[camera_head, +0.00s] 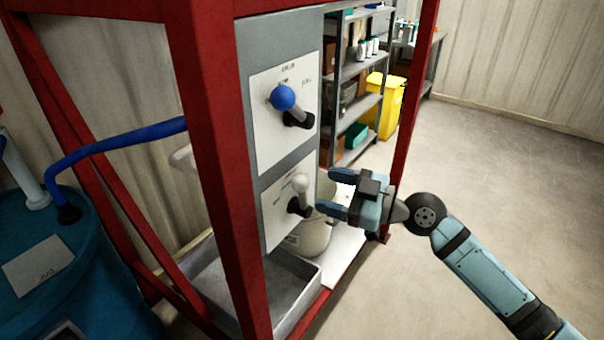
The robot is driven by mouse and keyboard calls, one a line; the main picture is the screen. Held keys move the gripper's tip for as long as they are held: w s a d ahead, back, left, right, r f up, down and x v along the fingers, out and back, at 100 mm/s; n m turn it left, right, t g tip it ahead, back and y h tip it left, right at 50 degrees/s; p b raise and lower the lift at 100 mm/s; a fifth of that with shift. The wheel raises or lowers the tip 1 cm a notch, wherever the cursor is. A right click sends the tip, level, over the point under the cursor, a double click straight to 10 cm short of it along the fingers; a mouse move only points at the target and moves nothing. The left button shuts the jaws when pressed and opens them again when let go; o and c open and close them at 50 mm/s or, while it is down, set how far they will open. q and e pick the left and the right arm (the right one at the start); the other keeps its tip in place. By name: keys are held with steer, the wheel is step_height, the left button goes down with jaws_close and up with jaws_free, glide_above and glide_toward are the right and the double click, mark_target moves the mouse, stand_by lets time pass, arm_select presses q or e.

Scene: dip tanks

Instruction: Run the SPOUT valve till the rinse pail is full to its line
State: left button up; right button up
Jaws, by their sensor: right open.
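Two valve panels are stacked on a grey cabinet. The upper panel (267,137) has a lever with a blue ball (283,97); the lower panel (277,222) has a lever with a whitish ball (302,182). Their labels are too small to read surely, so I cannot tell which is SPOUT. A pale pail (318,236) stands behind the lower panel, partly hidden by it and by my gripper. Its line and water level do not show. My right gripper (336,192) is open and empty, its fingers pointing left, just right of the whitish ball. My left gripper is out of view.
Red frame posts (228,180) stand in front of and beside the cabinet. A grey tray (238,290) lies low under the panels. A blue drum (95,265) with a blue pipe is at left. Shelves (358,106) and a yellow bin (385,105) stand behind. The floor at right is clear.

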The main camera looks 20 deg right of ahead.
mark_target(309, 182)
steer(key=p+x, duration=0.1)
steer(key=x, duration=0.3)
steer(key=shift+w+a+r, duration=0.15)
steer(key=shift+w+a, duration=0.1)
steer(key=shift+a, duration=0.05)
steer(key=shift+w+a+f+p, duration=0.2)
steer(key=shift+w+a+p, duration=0.1)
steer(key=shift+w+a, duration=0.25)
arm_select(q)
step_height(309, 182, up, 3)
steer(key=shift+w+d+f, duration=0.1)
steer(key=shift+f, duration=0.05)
arm_select(e)
steer(key=shift+c, duration=0.2)
